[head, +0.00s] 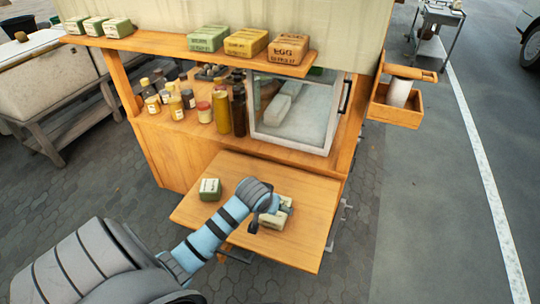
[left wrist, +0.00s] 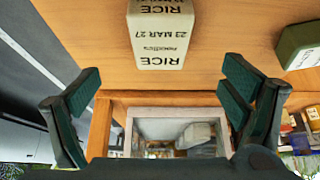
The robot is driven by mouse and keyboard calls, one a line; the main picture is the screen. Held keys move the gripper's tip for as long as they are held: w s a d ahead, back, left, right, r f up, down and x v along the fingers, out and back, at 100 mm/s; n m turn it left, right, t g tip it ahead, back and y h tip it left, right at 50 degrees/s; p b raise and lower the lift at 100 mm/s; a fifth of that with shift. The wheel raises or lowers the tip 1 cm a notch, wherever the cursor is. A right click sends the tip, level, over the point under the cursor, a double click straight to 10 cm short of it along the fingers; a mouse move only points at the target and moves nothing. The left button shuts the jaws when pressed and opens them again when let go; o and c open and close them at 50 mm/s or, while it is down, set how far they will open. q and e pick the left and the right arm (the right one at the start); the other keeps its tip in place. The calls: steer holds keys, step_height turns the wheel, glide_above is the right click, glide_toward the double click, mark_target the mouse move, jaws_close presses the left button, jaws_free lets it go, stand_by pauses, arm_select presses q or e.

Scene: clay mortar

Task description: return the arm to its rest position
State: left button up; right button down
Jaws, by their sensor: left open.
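My left gripper (head: 268,207) is over the fold-out wooden table (head: 230,170) of the stall. In the left wrist view its two dark green finger pads (left wrist: 158,88) stand wide apart with nothing held between them. A cream box marked RICE, 23 MAR 27 (left wrist: 160,35) lies on the wood beyond the fingertips, apart from them. In the head view the cream box (head: 273,221) shows beside the gripper, which partly hides it. A green and cream box (head: 210,189) stands on the table to the left; a green box (left wrist: 300,45) is at the wrist view's right. My right gripper is out of view.
The counter behind holds a glass-fronted case (head: 297,115), several jars and bottles (head: 222,108). The shelf above (head: 180,45) carries several labelled boxes, including one marked EGG (head: 288,49). A wooden side caddy (head: 395,108) hangs at the right. Open pavement (head: 400,230) lies right of the table.

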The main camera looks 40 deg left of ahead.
arm_select(q)
steer(key=shift+f, duration=0.1)
stand_by(0.3)
steer(key=s+d+m+g, duration=0.1)
steer(key=s+d+m, duration=0.1)
steer(key=s+d, duration=0.35)
steer(key=s+d+m+h, duration=0.1)
steer(key=s+d, duration=0.1)
steer(key=s, duration=0.7)
steer(key=s+d+m+g, duration=0.1)
steer(key=s+d+m, duration=0.15)
steer(key=s, duration=0.45)
step_height(320, 180, down, 22)
steer(key=s+a+g+b, duration=0.1)
steer(key=s+a+b, duration=0.1)
steer(key=b, duration=0.1)
steer(key=s+f+g+b, duration=0.1)
steer(key=s+f, duration=1.2)
steer(key=f, duration=0.2)
steer(key=shift+s+n+b, duration=0.35)
steer(key=shift+n+b, duration=0.05)
steer(key=shift+n, duration=0.05)
